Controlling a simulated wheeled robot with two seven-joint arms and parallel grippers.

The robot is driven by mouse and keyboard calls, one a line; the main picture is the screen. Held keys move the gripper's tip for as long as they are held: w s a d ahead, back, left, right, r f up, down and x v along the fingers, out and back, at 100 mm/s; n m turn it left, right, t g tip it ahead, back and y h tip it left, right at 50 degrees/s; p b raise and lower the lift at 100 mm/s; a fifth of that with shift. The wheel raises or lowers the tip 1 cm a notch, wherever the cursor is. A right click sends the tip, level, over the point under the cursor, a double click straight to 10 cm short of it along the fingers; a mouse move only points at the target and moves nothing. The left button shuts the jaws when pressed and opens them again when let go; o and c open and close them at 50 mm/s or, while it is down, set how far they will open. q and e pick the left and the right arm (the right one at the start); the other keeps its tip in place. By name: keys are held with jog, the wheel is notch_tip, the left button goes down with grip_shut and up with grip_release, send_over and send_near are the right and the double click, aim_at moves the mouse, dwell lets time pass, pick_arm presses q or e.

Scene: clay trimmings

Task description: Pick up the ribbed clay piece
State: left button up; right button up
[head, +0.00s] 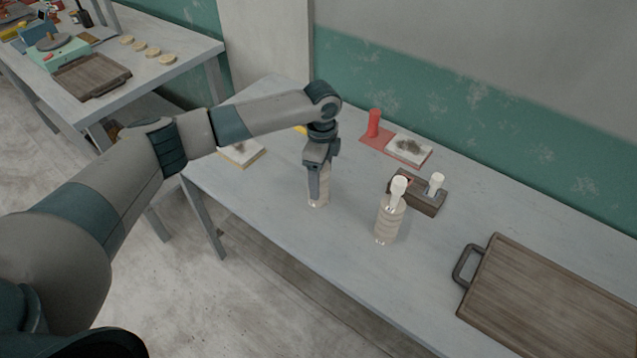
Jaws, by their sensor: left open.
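A pale ribbed clay piece (324,188) stands upright on the grey table, partly hidden behind a finger of my left gripper. My left gripper (316,192) points down at it with open jaws. One finger shows in front of the piece; the other is hidden, so I cannot tell whether the piece is between the fingers or whether they touch it. A second pale, ribbed upright piece (387,222) with a white top stands to the right, apart from the gripper. My right gripper is not in view.
A dark wooden block (427,201) with a white-topped item stands behind the second ribbed piece. A red stand (374,124) and a pale slab (409,149) lie at the back. A large wooden board (550,300) fills the right. The table's front left is clear.

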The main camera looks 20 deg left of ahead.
pick_arm(q)
jog(key=shift+s+a+f+p, duration=0.1)
jog(key=shift+f+p, duration=0.15)
jog(key=shift+p, duration=0.05)
jog(key=f, duration=0.1)
jog(key=f+p, duration=0.1)
jog(key=f, duration=0.1)
jog(key=shift+s+a, duration=0.15)
jog(key=shift+s, duration=0.05)
jog(key=shift+f+p, duration=0.3)
jog(key=shift+f, duration=0.4)
jog(key=shift+r, duration=0.1)
jog(key=c, duration=1.6)
jog(key=shift+w+r, duration=0.1)
jog(key=shift+r, duration=0.05)
